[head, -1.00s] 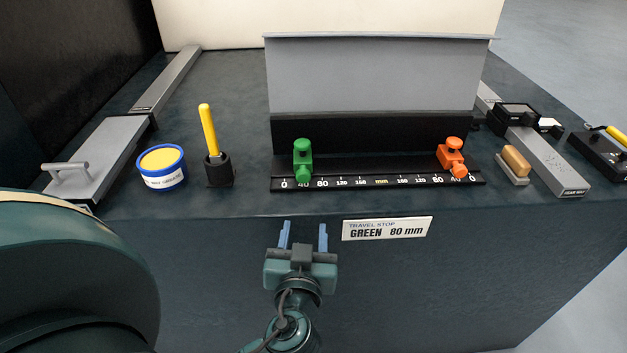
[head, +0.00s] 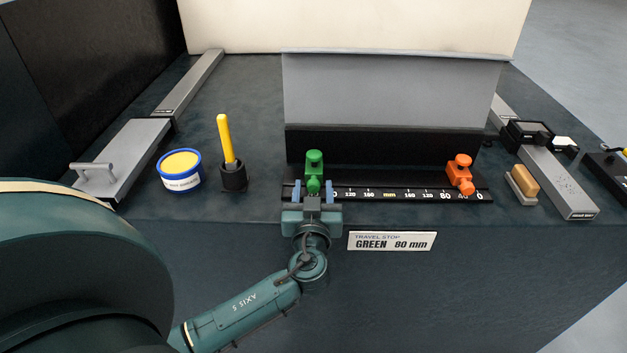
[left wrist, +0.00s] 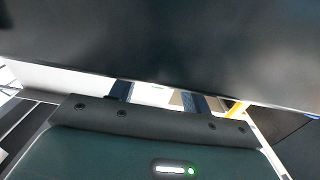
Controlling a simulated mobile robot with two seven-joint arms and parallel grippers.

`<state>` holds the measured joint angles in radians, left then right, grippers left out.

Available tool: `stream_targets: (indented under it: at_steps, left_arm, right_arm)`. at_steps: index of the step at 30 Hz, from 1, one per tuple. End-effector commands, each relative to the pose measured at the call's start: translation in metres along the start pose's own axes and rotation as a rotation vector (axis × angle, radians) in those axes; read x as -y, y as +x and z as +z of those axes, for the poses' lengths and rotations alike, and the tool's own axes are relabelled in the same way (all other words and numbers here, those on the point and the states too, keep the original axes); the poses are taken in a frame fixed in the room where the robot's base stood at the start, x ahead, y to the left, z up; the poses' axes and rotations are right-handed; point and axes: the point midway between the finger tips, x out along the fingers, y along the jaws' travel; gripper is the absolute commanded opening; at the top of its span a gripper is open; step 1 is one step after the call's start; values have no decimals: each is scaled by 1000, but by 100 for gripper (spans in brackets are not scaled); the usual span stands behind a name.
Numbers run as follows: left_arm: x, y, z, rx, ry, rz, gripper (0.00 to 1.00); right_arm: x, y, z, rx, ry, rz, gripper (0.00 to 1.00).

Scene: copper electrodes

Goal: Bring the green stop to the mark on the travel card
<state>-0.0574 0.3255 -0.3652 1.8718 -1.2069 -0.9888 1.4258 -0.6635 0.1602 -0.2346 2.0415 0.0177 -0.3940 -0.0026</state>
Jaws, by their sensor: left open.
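The green stop (head: 314,165) sits upright on the left part of a black rail with a white millimetre scale (head: 389,194). The travel card (head: 391,241) on the bench front reads "TRAVEL STOP GREEN 80 mm". My left gripper (head: 313,188) is open, its blue fingers to the left and right of the stop's lower part in the head view. I cannot tell whether they touch it. The gripper hides the left-hand numbers of the scale. In the left wrist view, the fingers (left wrist: 158,98) stand apart below a large dark surface. My right gripper is not in view.
An orange stop (head: 460,172) sits on the rail's right part. A grey panel (head: 390,92) rises behind the rail. A blue tub (head: 180,171) and a yellow-handled tool in a black holder (head: 233,178) stand left. A wood-topped block (head: 524,182) lies right.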

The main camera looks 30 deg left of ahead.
Motion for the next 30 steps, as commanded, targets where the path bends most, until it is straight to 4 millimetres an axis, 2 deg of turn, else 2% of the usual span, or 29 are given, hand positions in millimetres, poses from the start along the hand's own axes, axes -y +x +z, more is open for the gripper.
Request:
stream_targets:
  at_steps: [5,14,30]
  left_arm:
    - [0,14,0,0,1,-1,48]
    - [0,15,0,0,0,-1,48]
    - [0,15,0,1,1,0,4]
  right_arm:
    - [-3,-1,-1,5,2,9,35]
    - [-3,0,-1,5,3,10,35]
    - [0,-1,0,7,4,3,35]
